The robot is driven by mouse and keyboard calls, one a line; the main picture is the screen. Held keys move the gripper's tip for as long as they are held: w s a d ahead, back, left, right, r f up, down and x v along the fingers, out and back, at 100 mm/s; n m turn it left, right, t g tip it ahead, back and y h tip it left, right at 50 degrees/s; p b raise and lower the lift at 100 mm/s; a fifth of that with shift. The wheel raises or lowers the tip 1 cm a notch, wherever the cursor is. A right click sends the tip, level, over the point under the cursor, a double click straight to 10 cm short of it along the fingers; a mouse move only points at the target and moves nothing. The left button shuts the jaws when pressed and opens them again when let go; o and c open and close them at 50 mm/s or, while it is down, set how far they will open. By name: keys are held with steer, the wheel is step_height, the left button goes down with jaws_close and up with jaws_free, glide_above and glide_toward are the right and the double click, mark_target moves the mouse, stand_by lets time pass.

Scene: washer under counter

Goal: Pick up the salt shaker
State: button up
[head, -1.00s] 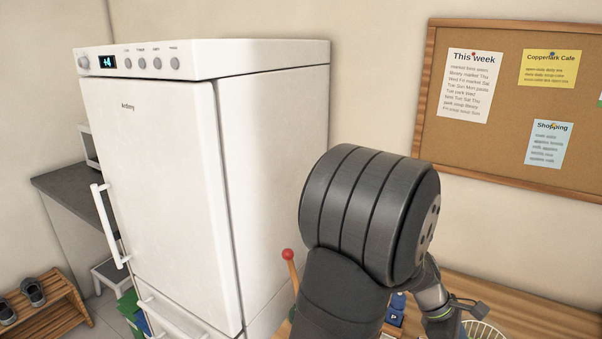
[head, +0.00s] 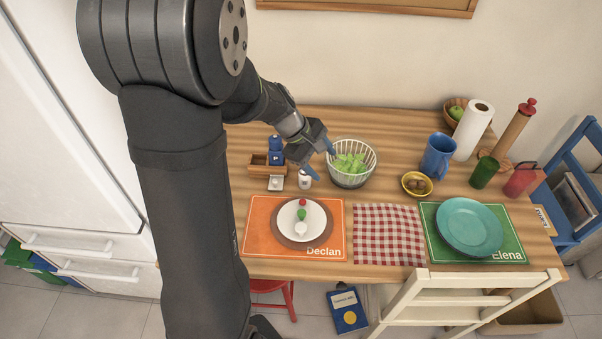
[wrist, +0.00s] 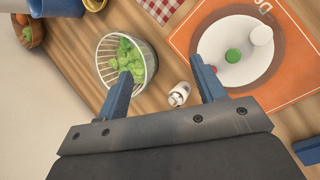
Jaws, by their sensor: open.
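The salt shaker is the small white shaker (head: 305,181) standing on the table between the orange placemat and the salad basket. It also shows in the wrist view (wrist: 179,94), between my two blue fingers and close to the gripper body's edge. My gripper (head: 320,160) is open and empty, above the shaker and beside the basket. In the wrist view my gripper (wrist: 160,68) has its fingers apart, one overlapping the basket and one near the placemat. I cannot tell the exact height of the fingers over the shaker.
The wire basket of greens (head: 368,168) stands close on the right. A blue pepper shaker (head: 276,146) and wooden caddy (head: 258,165) are close on the left. The orange placemat (head: 262,229) with a plate (head: 318,216) lies in front.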

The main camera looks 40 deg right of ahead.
mark_target(305, 175)
steer(key=w+a+m+t, duration=0.35)
steer(key=w+m, duration=0.45)
steer(key=m, duration=1.2)
steer(key=x, duration=1.1)
steer(key=shift+w+d+f, duration=0.15)
steer(key=shift+w+f, duration=0.1)
steer(key=shift+f, duration=0.1)
steer(key=shift+w+a+x, duration=0.15)
steer(key=shift+x, duration=1.1)
steer(key=shift+w+a+x, duration=0.1)
steer(key=shift+x, duration=1.15)
steer(key=shift+f, duration=0.15)
steer(key=c, duration=1.2)
